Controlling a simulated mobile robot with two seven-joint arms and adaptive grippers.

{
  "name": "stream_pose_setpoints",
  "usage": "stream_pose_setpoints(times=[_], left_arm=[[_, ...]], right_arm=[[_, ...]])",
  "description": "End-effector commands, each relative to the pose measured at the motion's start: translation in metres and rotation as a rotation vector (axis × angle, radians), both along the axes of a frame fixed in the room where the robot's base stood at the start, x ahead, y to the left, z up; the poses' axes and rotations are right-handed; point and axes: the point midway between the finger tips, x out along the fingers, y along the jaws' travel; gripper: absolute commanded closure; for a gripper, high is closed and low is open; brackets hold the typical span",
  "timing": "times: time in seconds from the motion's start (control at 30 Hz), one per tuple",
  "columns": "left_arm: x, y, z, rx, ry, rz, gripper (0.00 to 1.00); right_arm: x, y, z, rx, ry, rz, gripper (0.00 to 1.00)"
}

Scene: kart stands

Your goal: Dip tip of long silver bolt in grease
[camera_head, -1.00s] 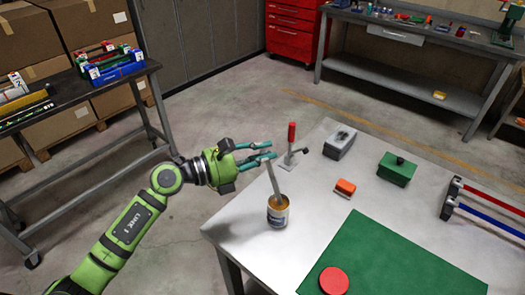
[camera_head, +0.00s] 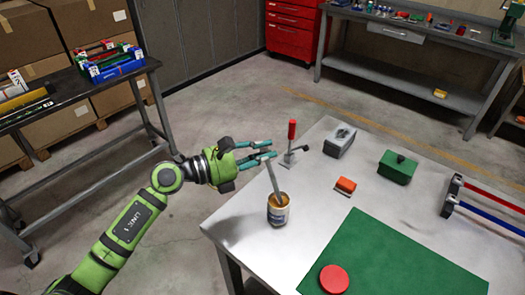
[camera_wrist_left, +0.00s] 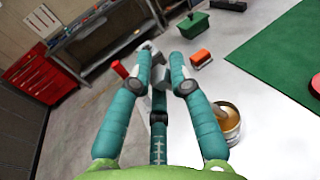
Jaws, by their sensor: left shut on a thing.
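My left gripper (camera_head: 272,150) is shut on a long silver bolt (camera_head: 272,178), above the table's left part. In the left wrist view, a grey part of the held thing (camera_wrist_left: 159,78) shows between the teal fingers (camera_wrist_left: 158,70), and the open can with brown grease (camera_wrist_left: 228,122) is right of the right finger. My right gripper is not in view.
On the light table (camera_head: 235,222) stand a red-handled clamp (camera_head: 291,135), a grey box (camera_head: 340,141), a green box (camera_head: 397,167) and an orange block (camera_head: 345,186). A green mat (camera_head: 395,255) bears a red disc (camera_head: 334,279). Red and blue bars (camera_head: 490,205) lie at right.

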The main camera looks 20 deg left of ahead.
Motion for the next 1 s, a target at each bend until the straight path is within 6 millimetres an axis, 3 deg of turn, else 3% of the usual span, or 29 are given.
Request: stream_pose_setpoints(times=[1.0], left_arm=[[-0.0001, -0.0001, -0.0090, 0.000, 0.000, 0.000, 1.00]], right_arm=[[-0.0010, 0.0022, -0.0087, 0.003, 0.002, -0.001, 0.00]])
